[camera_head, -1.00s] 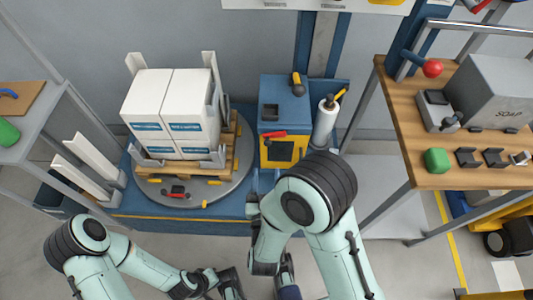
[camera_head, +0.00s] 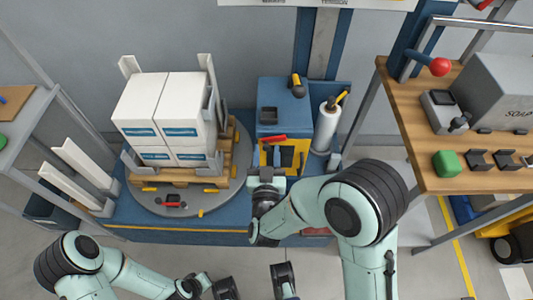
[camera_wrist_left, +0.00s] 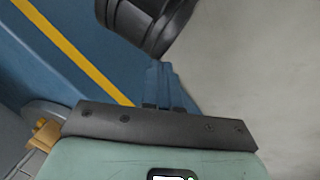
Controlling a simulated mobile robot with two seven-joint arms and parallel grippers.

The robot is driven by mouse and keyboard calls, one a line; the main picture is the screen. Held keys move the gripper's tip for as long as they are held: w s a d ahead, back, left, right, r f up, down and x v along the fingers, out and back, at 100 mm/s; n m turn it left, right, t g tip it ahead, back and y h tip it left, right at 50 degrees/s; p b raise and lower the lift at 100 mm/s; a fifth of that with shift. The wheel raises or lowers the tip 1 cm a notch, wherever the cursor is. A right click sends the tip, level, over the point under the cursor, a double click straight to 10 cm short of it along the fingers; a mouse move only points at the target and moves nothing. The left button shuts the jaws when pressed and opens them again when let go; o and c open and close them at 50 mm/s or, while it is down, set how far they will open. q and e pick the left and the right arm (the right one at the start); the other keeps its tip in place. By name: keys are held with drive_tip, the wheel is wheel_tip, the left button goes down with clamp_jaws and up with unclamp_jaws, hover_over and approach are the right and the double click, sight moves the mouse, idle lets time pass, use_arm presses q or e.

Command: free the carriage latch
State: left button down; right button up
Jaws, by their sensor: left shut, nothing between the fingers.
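The blue machine carriage box (camera_head: 284,115) has a red handle (camera_head: 273,138) above a yellow-edged dark panel (camera_head: 298,152). Which part is the latch I cannot tell for sure. My right gripper (camera_head: 277,156) is in front of this panel, just below the red handle, with blue fingers pointing up. I cannot tell whether they touch anything or whether they are apart. My left gripper (camera_wrist_left: 161,72) is shut and empty in the left wrist view, over the edge of the blue base. In the head view its fingers are not clear, low in the picture.
A pallet with white boxes (camera_head: 165,115) stands on the grey turntable (camera_head: 225,192). A film roll (camera_head: 326,125) is right of the carriage box. Open floor lies in front.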

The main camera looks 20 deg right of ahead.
clamp_jaws()
drive_tip(key=shift+r+m+b, duration=0.25)
drive_tip(key=shift+m+b, duration=0.15)
drive_tip(key=shift+m, duration=0.5)
drive_tip(key=shift+r+m, duration=0.3)
drive_tip(key=shift+m, duration=0.4)
use_arm(q)
drive_tip(key=shift+w+a+f+t, duration=0.35)
drive_tip(key=shift+w+f, duration=0.25)
drive_tip(key=shift+w, duration=0.25)
use_arm(e)
drive_tip(key=shift+a, duration=0.1)
drive_tip(key=shift+o, duration=1.2)
unclamp_jaws()
drive_tip(key=shift+s, duration=0.1)
